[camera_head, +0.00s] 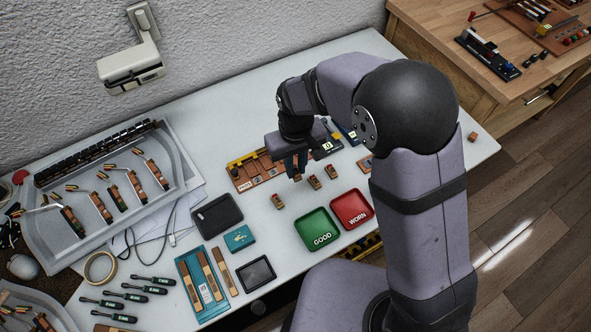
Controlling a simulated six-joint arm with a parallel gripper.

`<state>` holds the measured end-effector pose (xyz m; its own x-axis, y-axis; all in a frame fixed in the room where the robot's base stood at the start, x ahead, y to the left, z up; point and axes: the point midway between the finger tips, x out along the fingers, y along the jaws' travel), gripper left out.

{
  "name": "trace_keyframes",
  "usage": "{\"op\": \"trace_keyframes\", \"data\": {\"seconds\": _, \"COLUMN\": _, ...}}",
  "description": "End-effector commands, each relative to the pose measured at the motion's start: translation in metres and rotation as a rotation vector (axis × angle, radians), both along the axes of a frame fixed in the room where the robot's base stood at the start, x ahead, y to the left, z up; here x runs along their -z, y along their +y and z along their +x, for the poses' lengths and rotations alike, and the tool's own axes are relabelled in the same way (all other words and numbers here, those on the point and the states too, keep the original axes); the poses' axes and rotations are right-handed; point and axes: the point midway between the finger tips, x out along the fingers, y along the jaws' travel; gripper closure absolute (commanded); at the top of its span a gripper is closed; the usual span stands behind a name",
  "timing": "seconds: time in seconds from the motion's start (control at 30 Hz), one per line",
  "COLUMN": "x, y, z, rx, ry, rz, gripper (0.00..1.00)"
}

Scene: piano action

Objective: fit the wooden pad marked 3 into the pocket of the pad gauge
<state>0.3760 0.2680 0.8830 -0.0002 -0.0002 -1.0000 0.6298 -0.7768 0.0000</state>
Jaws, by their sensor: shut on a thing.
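My gripper (297,174) points down over the table and is shut on a small wooden pad (297,178). The mark on this pad is too small to read. Other small wooden pads lie on the table: one to the left (278,201) and two to the right (314,182) (331,171). A reddish-brown board with a yellow strip (244,184) lies just behind and left of my gripper, partly hidden by the arm. A dark block with a light label (326,151) stands behind right. I cannot tell which of these is the pad gauge, and no pocket shows clearly.
A green GOOD tray (304,238) and a red WORN tray (364,203) lie in front of the pads. A large grey tray (183,184) holds piano parts. Bare table lies behind the board.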

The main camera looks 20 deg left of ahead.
Motion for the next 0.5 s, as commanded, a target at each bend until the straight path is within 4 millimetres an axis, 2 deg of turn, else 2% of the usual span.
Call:
{"op": "trace_keyframes", "data": {"seconds": 0.13, "x": 0.000, "y": 0.002, "z": 0.006, "rx": -0.001, "ry": 0.000, "rz": 0.000, "gripper": 1.00}}
{"op": "trace_keyframes", "data": {"seconds": 0.27, "x": 0.000, "y": 0.005, "z": 0.021, "rx": -0.006, "ry": 0.000, "rz": 0.000, "gripper": 1.00}}
{"op": "trace_keyframes", "data": {"seconds": 0.5, "x": 0.003, "y": 0.014, "z": 0.073, "rx": -0.028, "ry": 0.000, "rz": 0.000, "gripper": 1.00}}
